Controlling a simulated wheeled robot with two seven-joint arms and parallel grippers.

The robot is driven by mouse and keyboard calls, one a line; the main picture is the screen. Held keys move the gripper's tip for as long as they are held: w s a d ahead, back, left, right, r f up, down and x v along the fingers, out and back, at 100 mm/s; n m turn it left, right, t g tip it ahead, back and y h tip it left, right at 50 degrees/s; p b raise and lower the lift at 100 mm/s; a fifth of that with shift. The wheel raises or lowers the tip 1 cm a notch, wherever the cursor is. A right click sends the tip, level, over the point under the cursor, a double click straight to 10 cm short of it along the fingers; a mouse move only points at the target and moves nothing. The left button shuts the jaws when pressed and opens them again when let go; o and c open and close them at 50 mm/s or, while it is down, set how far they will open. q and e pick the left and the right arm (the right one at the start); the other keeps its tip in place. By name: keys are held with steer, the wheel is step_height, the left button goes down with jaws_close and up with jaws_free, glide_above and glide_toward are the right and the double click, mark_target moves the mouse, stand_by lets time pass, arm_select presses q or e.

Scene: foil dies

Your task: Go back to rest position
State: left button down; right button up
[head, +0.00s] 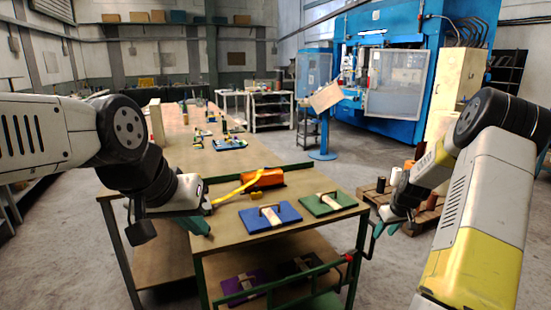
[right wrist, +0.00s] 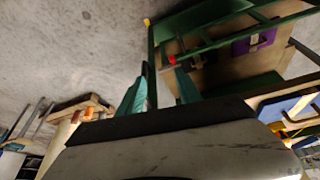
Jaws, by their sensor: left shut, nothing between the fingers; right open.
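My left gripper (head: 203,228) is at the left edge of the cart in the head view, its teal fingers shut and empty. My right gripper (head: 377,230) hangs off the cart's right side, beside the green frame. In the right wrist view, its two teal fingers (right wrist: 158,88) stand apart with nothing between them. A blue die (head: 284,220) and a green die (head: 340,207), each with a handle, lie on the cart top (head: 232,238). A purple die (head: 235,284) lies on the lower shelf and also shows in the right wrist view (right wrist: 262,40).
An orange object (head: 262,178) with a yellow piece (head: 237,187) lies at the cart's back. A long wooden table (head: 180,130) stands behind. A pallet (head: 420,212) with spools is at the right, near my right arm. Bare floor (head: 335,170) lies behind the cart.

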steer(key=s+a+r, duration=0.5)
steer(key=a+r, duration=0.2)
steer(key=r, duration=0.3)
steer(key=s+a+r, duration=0.6)
steer(key=a+r, duration=0.1)
steer(key=r, duration=0.3)
steer(key=s+a+r, duration=0.2)
steer(key=s+a, duration=0.1)
steer(key=s, duration=0.4)
steer(key=s+a+r+m+t+y, duration=0.1)
steer(key=s+a+r, duration=0.1)
steer(key=s, duration=0.5)
steer(key=s+a+r, duration=0.2)
steer(key=s+a, duration=0.2)
steer(key=s, duration=0.4)
steer(key=shift+a+r+m+t+y, duration=0.25)
steer(key=shift+a+m+t+y, duration=0.05)
steer(key=shift+a+m+t, duration=0.1)
steer(key=shift+w, duration=0.1)
